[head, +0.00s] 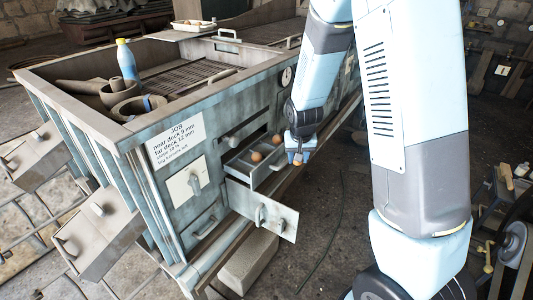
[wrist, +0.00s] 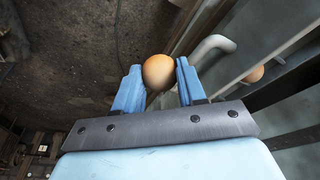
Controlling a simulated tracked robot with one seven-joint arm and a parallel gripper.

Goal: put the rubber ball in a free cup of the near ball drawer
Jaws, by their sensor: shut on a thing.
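My gripper (wrist: 158,82) is shut on an orange-brown rubber ball (wrist: 158,72), which sits between the two blue fingers. In the head view my gripper (head: 298,158) hangs just right of an open grey drawer (head: 243,169), with the held ball (head: 298,164) barely showing at its tip. Two similar balls, one nearer the left (head: 257,156) and one farther back (head: 276,139), sit in that drawer. One drawer ball also shows at the right of the wrist view (wrist: 255,73). The drawer's cups are too small to make out.
A pale curved handle (wrist: 212,47) is close right of the held ball. The big deck (head: 140,128) carries a bottle (head: 127,60) and bowls. Open floor (head: 330,215) lies right of the drawers.

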